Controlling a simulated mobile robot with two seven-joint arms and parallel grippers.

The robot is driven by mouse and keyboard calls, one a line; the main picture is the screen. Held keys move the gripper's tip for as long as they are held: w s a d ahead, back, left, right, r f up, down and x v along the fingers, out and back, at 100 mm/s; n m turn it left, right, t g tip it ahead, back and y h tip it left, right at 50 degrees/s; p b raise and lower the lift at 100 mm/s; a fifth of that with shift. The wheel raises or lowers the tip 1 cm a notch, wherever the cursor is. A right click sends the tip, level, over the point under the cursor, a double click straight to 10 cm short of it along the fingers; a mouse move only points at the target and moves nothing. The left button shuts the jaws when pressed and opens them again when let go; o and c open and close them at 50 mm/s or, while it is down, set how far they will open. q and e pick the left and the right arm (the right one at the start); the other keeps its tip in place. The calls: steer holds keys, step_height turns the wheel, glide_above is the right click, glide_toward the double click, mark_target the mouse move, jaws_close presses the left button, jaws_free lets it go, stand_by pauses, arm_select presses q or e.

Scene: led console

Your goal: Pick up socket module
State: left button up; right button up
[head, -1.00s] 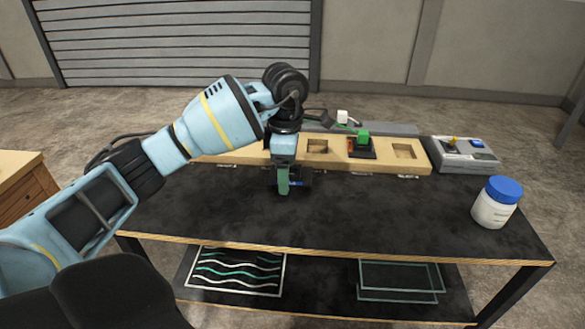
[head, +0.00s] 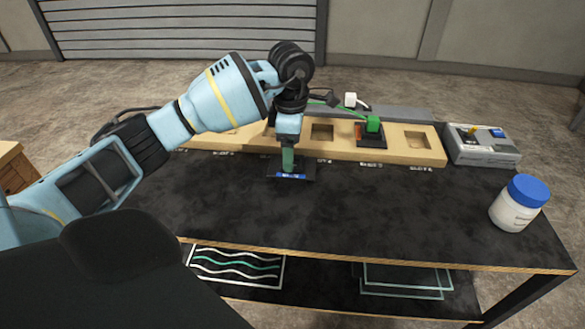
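A dark, flat, square module with a blue strip (head: 291,176) lies on the black tabletop, in front of the wooden board; it appears to be the socket module. My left gripper (head: 288,166) points down right at it, and its greenish fingers cover the module's middle. I cannot tell whether the fingers are shut on it or only around it. Another black module with an orange part and a green plug (head: 372,125) sits in the wooden board (head: 345,152). My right gripper is not in view.
The board has empty square recesses (head: 416,140) on either side of the plugged module. A grey switch box (head: 482,147) stands at its right end. A white jar with a blue lid (head: 518,204) stands at the table's right. The front tabletop (head: 370,205) is clear.

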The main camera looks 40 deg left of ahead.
arm_select(q)
steer(key=shift+f, duration=2.6)
steer(key=c, duration=0.7)
steer(key=shift+r, duration=0.1)
